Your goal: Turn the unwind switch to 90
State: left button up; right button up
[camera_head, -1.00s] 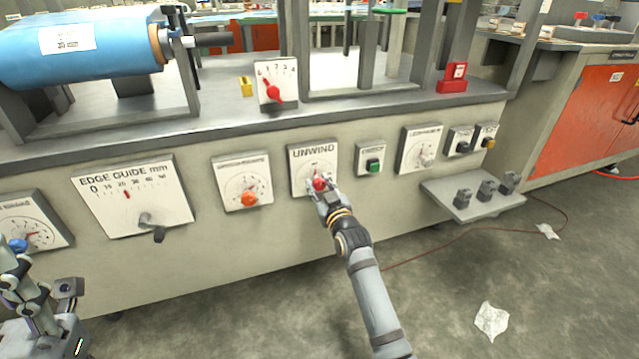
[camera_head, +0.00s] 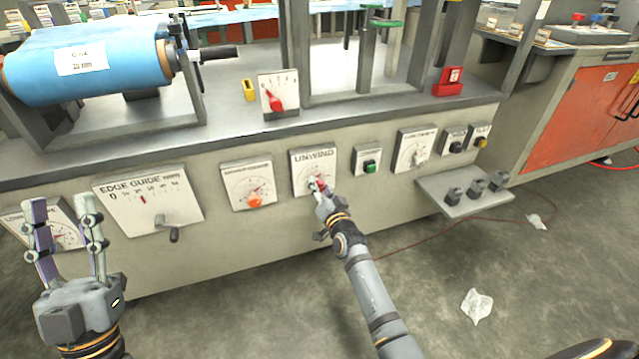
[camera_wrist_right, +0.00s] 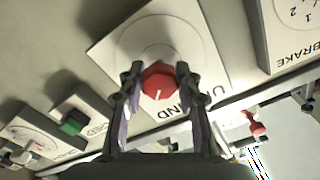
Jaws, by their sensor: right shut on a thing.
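The unwind switch is a red knob (camera_wrist_right: 158,82) with a white pointer line on a white plate (camera_head: 301,160) marked UNWIND. In the head view my right gripper (camera_head: 318,188) is at the knob and hides most of it. In the right wrist view the two fingers of my right gripper (camera_wrist_right: 158,92) stand on either side of the knob and are shut on it. The dial marks around the knob are too blurred to read. My left gripper (camera_head: 65,212) is open and empty, raised in front of the panel at the far left.
Left of the unwind plate are a dial with an orange knob (camera_head: 254,202) and the edge guide plate with a crank (camera_head: 168,229). To the right are a green button (camera_head: 370,167) and a small shelf (camera_head: 440,190).

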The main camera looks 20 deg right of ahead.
jog(key=m+p, duration=0.1)
jog(key=m, duration=0.4)
jog(key=shift+r, duration=0.1)
pick_arm(q)
jog(key=w+f+n+g+y, duration=0.1)
jog(key=w+f+g+y, duration=0.1)
jog(key=w+f+g, duration=0.4)
jog(key=shift+w+a+f+n+y, duration=0.25)
jog(key=shift+f+n+y, duration=0.15)
jog(key=shift+f, duration=2.35)
pick_arm(e)
jog(key=shift+m, duration=1.9)
jog(key=o, duration=1.2)
